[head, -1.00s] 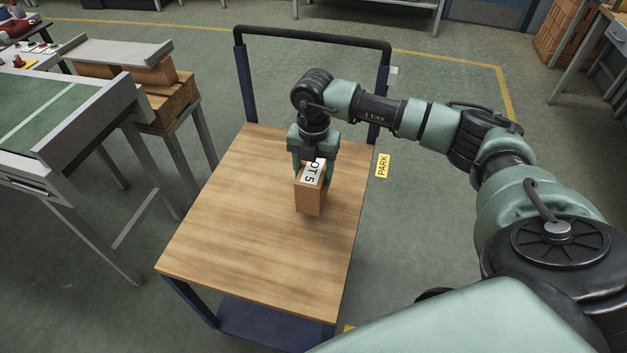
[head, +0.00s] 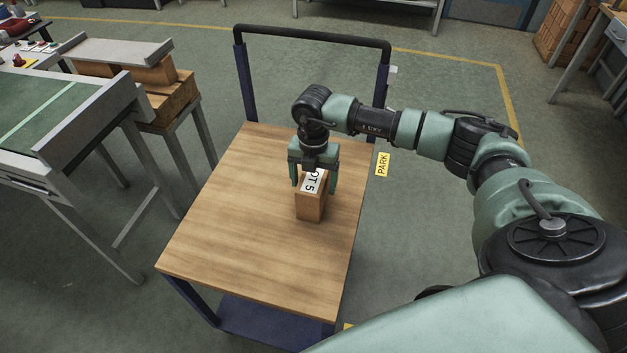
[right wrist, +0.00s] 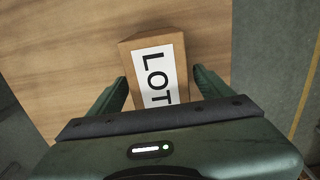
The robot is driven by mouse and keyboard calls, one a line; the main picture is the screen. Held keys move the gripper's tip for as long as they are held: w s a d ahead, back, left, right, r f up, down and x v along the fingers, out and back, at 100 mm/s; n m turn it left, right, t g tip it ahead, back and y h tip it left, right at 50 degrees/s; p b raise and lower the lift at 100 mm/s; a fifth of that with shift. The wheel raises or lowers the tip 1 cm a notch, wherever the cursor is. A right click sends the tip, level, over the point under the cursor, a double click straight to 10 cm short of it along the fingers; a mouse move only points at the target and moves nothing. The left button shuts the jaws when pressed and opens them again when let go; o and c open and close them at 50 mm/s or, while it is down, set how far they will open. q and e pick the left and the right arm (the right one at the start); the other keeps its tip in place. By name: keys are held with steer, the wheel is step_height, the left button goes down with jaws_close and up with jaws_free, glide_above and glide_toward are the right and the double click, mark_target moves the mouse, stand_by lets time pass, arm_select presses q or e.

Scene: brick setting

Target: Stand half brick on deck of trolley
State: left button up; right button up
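The half brick (head: 310,207) is an orange-brown block with a white label reading "OT 5" in the head view. It stands upright on the wooden deck of the trolley (head: 220,220), right of the middle. It also shows in the right wrist view (right wrist: 152,48), where the label reads "LOT". My right gripper (head: 315,182) is above the brick with its fingers spread on either side of it. In the right wrist view a gap shows between the brick and the right-hand finger. My left gripper is not in view.
The trolley's dark handle (head: 310,36) rises at the deck's far end. A conveyor (head: 70,125) and a stand with bricks (head: 160,95) are to the left. A yellow PARK sign (head: 382,164) is right of the trolley. Most of the deck is bare.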

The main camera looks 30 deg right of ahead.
step_height(320, 180, up, 12)
steer(key=b, duration=0.1)
steer(key=shift+r, duration=0.15)
stand_by(0.6)
